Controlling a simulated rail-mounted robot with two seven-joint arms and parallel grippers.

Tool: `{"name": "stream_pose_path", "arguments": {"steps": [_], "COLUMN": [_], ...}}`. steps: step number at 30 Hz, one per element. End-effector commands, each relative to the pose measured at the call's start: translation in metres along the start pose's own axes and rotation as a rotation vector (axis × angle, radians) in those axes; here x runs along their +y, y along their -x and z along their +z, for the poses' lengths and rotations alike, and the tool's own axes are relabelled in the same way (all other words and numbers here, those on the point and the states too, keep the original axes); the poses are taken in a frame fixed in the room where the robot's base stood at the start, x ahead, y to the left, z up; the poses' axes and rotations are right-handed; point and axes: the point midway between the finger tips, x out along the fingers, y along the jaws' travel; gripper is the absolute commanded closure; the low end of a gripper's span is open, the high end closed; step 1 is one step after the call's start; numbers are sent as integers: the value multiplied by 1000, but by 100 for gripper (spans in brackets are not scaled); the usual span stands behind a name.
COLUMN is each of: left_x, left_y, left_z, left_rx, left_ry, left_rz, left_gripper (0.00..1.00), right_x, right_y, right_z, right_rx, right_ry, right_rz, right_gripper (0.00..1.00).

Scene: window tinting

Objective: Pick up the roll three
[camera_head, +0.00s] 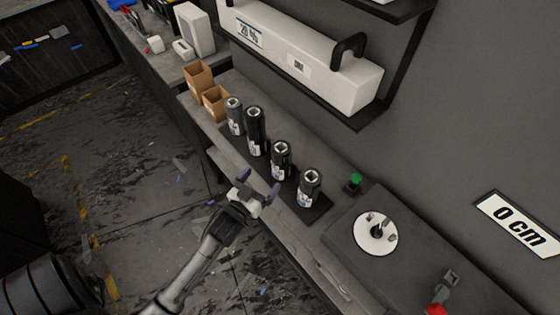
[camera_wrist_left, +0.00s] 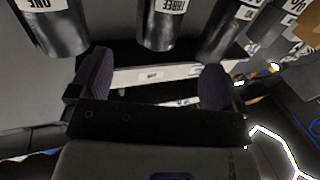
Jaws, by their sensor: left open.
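Roll three (camera_head: 281,160) is a dark upright cylinder with a white label, third from the left in a row on a dark tray (camera_head: 318,212). In the left wrist view, which is upside down, the roll labelled THREE (camera_wrist_left: 158,33) appears top centre, between the roll labelled ONE (camera_wrist_left: 62,32) and another roll (camera_wrist_left: 228,32). My left gripper (camera_head: 258,184) is open and empty, just in front of roll three, with its purple fingers spread. A gap shows between the fingers and the roll. My right gripper is not in view.
Other dark rolls stand close on both sides: roll one (camera_head: 311,187), and two to the left (camera_head: 255,132) (camera_head: 234,117). A shelf with a long white box (camera_head: 300,58) overhangs behind. Small brown boxes (camera_head: 214,102) are at the left. A white disc (camera_head: 376,232) lies at the right.

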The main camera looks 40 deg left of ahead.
Motion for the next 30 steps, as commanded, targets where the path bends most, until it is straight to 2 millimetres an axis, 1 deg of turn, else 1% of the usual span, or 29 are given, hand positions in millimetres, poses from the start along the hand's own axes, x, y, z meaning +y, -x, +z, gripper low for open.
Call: {"name": "stream_pose_path", "arguments": {"steps": [1, 3, 9, 19, 24, 30], "left_x": [0, 0, 0, 0, 0, -1], "left_y": [-11, -23, -51, -69, -92, -111], "left_z": [-1, 0, 0, 1, 4, 4], "left_rx": [4, 2, 1, -2, -1, -1], "left_ry": [-1, -1, -1, -2, -2, -1], "left_rz": [0, 0, -1, -1, -1, -1], "left_gripper": [5, 5, 5, 5, 5, 5], "right_x": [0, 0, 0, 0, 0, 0], "right_y": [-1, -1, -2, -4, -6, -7], "right_z": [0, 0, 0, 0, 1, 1], "right_rx": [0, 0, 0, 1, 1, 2], "right_ry": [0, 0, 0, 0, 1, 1], "right_rz": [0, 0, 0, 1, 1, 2], "right_gripper": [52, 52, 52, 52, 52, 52]}}
